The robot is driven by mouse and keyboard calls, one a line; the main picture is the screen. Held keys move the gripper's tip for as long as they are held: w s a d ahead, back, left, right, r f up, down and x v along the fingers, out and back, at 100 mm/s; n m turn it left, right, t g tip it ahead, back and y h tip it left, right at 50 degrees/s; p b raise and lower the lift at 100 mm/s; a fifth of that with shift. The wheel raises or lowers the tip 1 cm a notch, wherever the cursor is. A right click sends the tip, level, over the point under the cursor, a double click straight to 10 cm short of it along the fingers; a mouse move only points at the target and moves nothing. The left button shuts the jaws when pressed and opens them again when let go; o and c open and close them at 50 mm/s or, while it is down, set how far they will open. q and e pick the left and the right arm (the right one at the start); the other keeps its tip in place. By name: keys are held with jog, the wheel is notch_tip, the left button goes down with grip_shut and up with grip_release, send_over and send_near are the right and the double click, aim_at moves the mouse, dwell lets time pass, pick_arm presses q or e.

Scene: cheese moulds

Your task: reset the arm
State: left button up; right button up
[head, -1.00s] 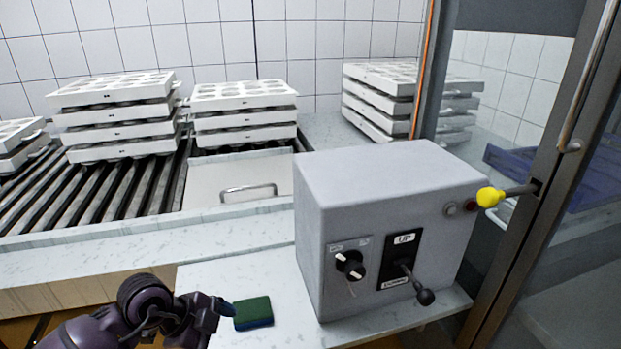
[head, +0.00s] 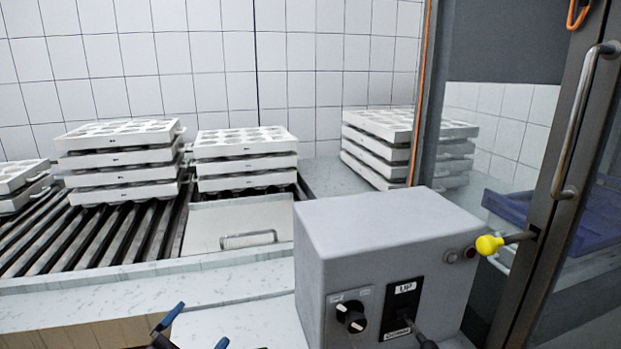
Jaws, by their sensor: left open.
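My left gripper (head: 196,331) shows at the bottom edge of the head view, left of the grey control box (head: 395,240). Its two blue-tipped fingers are apart, with nothing seen between them. They are in front of the pale counter (head: 245,322), and the rest of the arm is mostly cut off by the frame. My right gripper is not in view.
The control box has a rotary knob (head: 351,318) and an UP lever with a black ball, cut off below. Stacks of white moulds (head: 120,160) stand on the roller conveyor (head: 60,240).

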pick_arm(q)
jog(key=s+a+f+n+g+y, duration=0.2)
jog(key=s+a+f+n+y, duration=0.15)
jog(key=f, duration=0.45)
jog(key=s+a+f+n+g+y, duration=0.3)
jog(key=s+f+n+y, duration=0.15)
jog(key=f, duration=0.35)
jog(key=s+f+n+g, duration=0.1)
jog(key=s+f+n, duration=0.1)
jog(key=s+f, duration=0.2)
jog(key=s+a+f+n+g, duration=0.1)
jog(key=s+f, duration=0.3)
jog(key=s, duration=0.7)
jog(key=shift+a+n+g+y, duration=0.2)
jog(key=shift+n+g+y, duration=0.2)
jog(key=shift+n+g, duration=0.15)
jog(key=shift+f, duration=0.1)
